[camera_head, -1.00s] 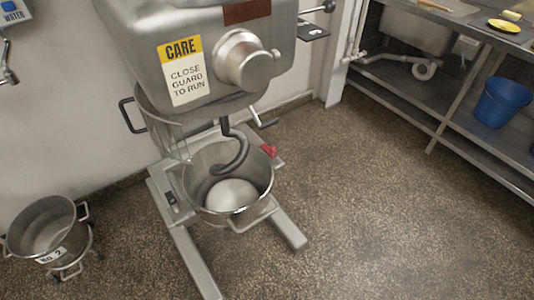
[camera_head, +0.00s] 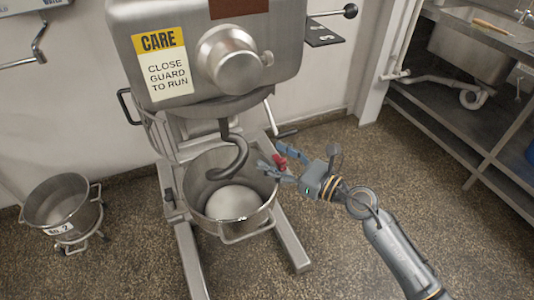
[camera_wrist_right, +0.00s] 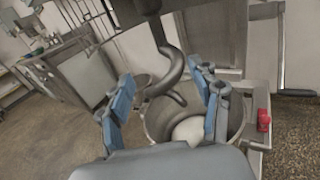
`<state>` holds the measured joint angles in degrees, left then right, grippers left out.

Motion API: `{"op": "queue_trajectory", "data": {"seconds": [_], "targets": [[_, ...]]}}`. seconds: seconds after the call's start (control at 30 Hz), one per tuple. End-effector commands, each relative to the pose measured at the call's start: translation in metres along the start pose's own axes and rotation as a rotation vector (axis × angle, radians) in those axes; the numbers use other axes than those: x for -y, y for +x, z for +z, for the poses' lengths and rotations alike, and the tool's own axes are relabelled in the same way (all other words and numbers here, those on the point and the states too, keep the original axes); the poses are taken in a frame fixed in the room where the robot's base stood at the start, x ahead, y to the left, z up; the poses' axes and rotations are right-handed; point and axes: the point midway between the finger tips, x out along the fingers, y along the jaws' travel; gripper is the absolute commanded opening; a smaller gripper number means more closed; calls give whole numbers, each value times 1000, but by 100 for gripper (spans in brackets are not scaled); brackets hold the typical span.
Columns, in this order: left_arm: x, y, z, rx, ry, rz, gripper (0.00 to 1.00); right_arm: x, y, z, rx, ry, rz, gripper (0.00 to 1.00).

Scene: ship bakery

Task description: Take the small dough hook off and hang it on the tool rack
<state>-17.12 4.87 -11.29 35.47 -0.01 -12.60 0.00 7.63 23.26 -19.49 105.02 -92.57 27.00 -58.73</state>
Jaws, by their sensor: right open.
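The dark grey dough hook (camera_head: 229,158) hangs from the mixer head (camera_head: 205,55), its curl reaching down into the steel bowl (camera_head: 245,228). A pale dough ball (camera_head: 233,202) lies in the bowl below the hook. My right gripper (camera_head: 270,160) is open and empty at the right of the bowl, apart from the hook, its fingers pointing left. In the right wrist view the hook (camera_wrist_right: 171,68) shows ahead between the blue fingers, with the bowl (camera_wrist_right: 158,125) behind. My left gripper is not in view.
A red part (camera_head: 280,161) sits on the mixer by my right gripper. A second bowl (camera_head: 62,203) on a wheeled stand is at the left. A steel sink bench (camera_head: 460,130) stands at the right. The speckled floor between is clear.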

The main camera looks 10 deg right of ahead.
Motion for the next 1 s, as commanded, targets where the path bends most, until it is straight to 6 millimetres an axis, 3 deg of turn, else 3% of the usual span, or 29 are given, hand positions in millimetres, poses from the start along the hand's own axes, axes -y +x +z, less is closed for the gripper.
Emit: {"op": "queue_trajectory", "data": {"seconds": [0.27, 1.0], "targets": [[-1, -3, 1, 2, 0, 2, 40, -1, 22, 3, 1, -16, 3, 64], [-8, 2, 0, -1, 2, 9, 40, -1, 111, 2, 0, -14, 2, 64]]}}
